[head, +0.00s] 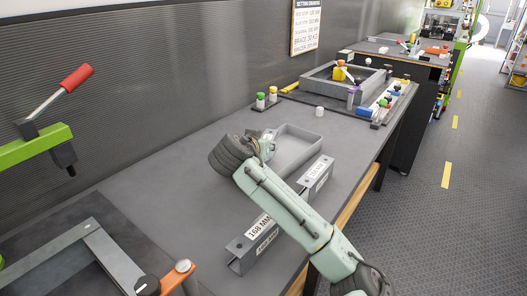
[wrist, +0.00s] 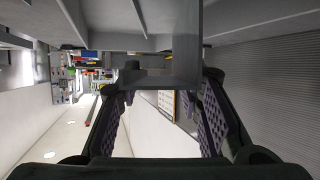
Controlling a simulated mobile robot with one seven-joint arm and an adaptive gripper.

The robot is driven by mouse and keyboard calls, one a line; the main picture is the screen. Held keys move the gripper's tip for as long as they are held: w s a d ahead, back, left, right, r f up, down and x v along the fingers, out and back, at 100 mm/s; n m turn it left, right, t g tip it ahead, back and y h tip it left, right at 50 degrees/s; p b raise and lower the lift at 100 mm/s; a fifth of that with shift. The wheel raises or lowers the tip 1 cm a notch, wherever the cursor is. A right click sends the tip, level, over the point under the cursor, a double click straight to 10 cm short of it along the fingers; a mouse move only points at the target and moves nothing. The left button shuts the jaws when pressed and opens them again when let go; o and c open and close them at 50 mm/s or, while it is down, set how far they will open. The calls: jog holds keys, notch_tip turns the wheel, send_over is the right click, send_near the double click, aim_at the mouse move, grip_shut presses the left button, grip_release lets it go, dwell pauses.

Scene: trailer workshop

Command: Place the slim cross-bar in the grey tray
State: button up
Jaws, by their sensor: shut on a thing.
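The grey tray (head: 318,138), a shallow open box, lies on the bench; my arm hides its left end. My gripper (head: 266,147) is at that left end in the head view, where its fingers are small and partly hidden. In the wrist view my gripper (wrist: 165,88) has its two purple-padded fingers on either side of a grey, flat-faced piece (wrist: 184,66). This appears to be the slim cross-bar, shut between them; its full length is not visible. I cannot tell whether it touches the tray.
Grey channel pieces labelled 168 MM lie at the near edge (head: 240,262) and right of the arm (head: 318,176); my arm hides whether they join. A grey frame (head: 110,262) and green clamp (head: 40,147) are left. Small parts and another frame (head: 318,82) stand behind.

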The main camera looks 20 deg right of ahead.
jog(key=shift+f, duration=1.4)
jog(key=shift+f, duration=0.1)
jog(key=shift+f, duration=0.15)
jog(key=o, duration=1.2)
jog(key=shift+r, duration=0.2)
jog(key=shift+r+p, duration=0.15)
jog(key=shift+p, duration=0.15)
jog(key=b+v, duration=0.3)
jog(key=v, duration=0.9)
